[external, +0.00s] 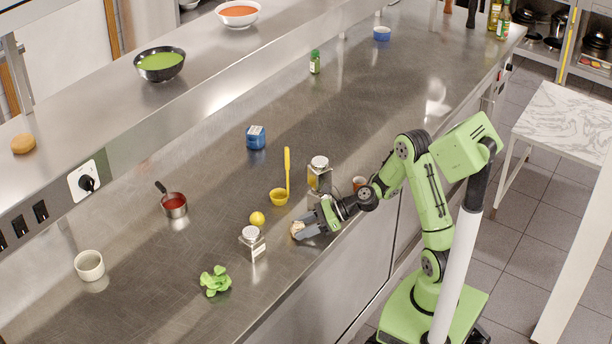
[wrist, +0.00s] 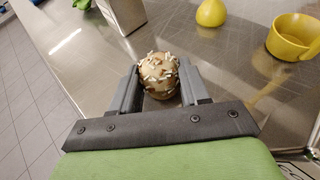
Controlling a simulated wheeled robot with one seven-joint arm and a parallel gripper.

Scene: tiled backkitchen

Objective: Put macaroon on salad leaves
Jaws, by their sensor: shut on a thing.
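The macaroon (wrist: 159,75) is a round tan sweet with white and brown sprinkles. It sits between the fingers of my gripper (wrist: 160,88), which is shut on it. In the external view the macaroon (external: 297,230) shows at the tips of my gripper (external: 301,231), low over or at the counter near its front edge; I cannot tell whether it touches the counter. The salad leaves (external: 215,281) are a bright green bunch on the counter, to the lower left of my gripper.
A square-sided jar (external: 252,243) stands on the counter between my gripper and the leaves. A lemon (external: 257,219), a yellow ladle (external: 280,196) and another jar (external: 319,174) are close by. A red-filled saucepan (external: 174,205) and a white cup (external: 89,265) stand farther left.

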